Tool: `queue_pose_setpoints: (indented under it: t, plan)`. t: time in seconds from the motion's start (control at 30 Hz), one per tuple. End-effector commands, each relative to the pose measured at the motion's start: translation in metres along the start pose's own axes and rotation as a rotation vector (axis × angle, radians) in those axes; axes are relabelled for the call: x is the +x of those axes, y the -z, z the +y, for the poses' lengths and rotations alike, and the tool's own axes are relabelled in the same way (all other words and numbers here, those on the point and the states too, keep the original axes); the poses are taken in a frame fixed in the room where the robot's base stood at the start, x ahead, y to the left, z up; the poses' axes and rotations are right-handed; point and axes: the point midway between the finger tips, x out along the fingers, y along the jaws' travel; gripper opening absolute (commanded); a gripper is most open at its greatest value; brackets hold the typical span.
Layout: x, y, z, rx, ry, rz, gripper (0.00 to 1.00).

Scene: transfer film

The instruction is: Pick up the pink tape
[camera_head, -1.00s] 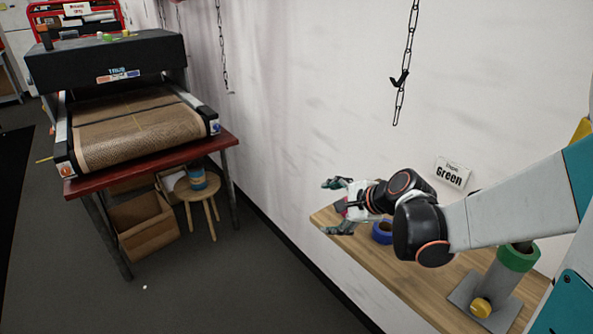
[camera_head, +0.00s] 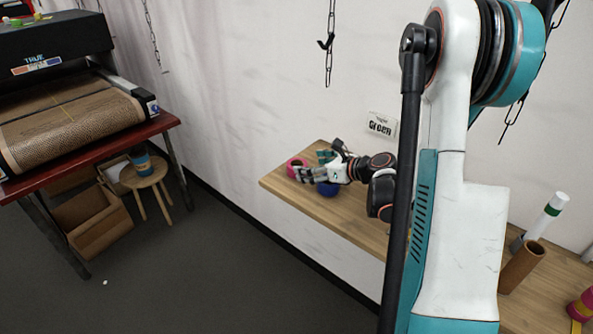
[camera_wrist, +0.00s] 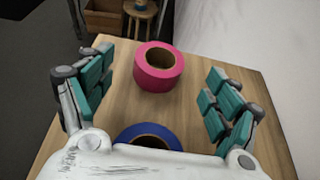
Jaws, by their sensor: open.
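The pink tape (camera_wrist: 158,77) lies flat on a wooden shelf (camera_wrist: 108,130), near its far end. It also shows in the head view (camera_head: 292,168), partly covered by my gripper. My gripper (camera_head: 311,166) is open over the shelf, with its teal-padded fingers spread wide. In the wrist view the pink tape lies ahead, between the lines of the two fingers and apart from both. A blue tape roll (camera_wrist: 149,129) lies nearer, its lower part hidden by my palm. It also shows under my gripper in the head view (camera_head: 326,189).
A brown tube (camera_head: 521,266), a white-and-green roll (camera_head: 548,215) and a pink-and-yellow object (camera_head: 582,304) are at the right. A conveyor machine (camera_head: 70,115) and a stool (camera_head: 145,174) stand left.

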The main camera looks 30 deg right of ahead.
Motion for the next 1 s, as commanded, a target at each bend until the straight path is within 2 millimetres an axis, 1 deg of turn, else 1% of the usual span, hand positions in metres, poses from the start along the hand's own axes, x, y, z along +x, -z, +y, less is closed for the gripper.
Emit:
queue_pose_setpoints:
  t: [0.2, 0.3, 0.4, 0.57, 0.67, 0.7, 0.77, 0.8, 1.0]
  plan:
    - [0.031, 0.004, 0.0, -0.002, -0.003, 0.001, 0.83]
    - [0.043, 0.003, 0.0, -0.003, -0.001, 0.001, 0.83]
    - [0.048, 0.002, 0.0, -0.002, -0.001, 0.001, 0.83]
    - [0.047, 0.001, 0.0, -0.002, 0.0, 0.001, 0.83]
    - [0.047, 0.001, 0.0, -0.002, 0.0, 0.001, 0.62]
    - [0.047, 0.001, 0.0, -0.002, 0.0, 0.001, 0.53]
    - [0.047, 0.001, 0.0, -0.002, 0.0, 0.001, 0.4]
    - [0.047, 0.001, 0.0, -0.002, 0.0, 0.001, 0.34]
    - [0.047, 0.001, 0.0, -0.002, 0.0, 0.001, 0.34]
